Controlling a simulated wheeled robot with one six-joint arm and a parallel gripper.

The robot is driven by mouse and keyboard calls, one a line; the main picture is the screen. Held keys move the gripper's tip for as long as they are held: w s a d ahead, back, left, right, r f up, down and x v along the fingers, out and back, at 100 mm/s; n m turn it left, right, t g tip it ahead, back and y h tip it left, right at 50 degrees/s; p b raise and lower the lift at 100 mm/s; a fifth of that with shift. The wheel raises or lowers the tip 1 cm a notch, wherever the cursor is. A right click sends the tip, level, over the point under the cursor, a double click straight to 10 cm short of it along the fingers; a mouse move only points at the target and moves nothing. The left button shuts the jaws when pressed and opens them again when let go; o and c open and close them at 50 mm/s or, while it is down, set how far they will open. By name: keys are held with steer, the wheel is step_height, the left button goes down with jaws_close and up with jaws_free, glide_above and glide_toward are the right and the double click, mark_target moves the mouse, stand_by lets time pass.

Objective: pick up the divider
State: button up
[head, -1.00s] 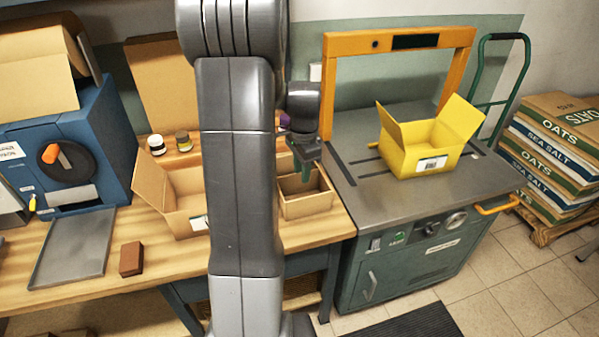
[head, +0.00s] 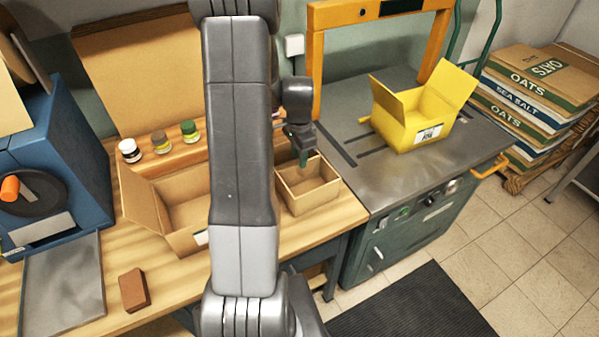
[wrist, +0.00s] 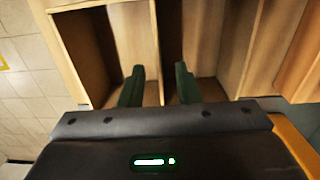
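The divider (head: 318,200) is a small open tan box with a thin partition inside. It stands on the wooden bench, right of my arm. My gripper (head: 303,160) points down over it, its green fingertips at or just above its far part. In the wrist view the divider (wrist: 152,25) fills the upper middle, and my gripper (wrist: 158,85) has its two green fingers apart, one on each side of a thin wall. No grip on the wall shows. I cannot tell how deep the fingertips reach.
An open cardboard box (head: 187,190) stands just left, partly hidden by my arm. Several small jars (head: 161,142) stand behind it. A brown block (head: 133,290) and a grey tray (head: 65,290) lie left. A yellow box (head: 405,130) sits on the metal table (head: 375,185) at right.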

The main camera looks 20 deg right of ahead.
steer(key=p, duration=0.2)
glide_above(300, 183)
steer(key=shift+w+f, duration=0.15)
steer(key=shift+f, duration=2.85)
jaws_close()
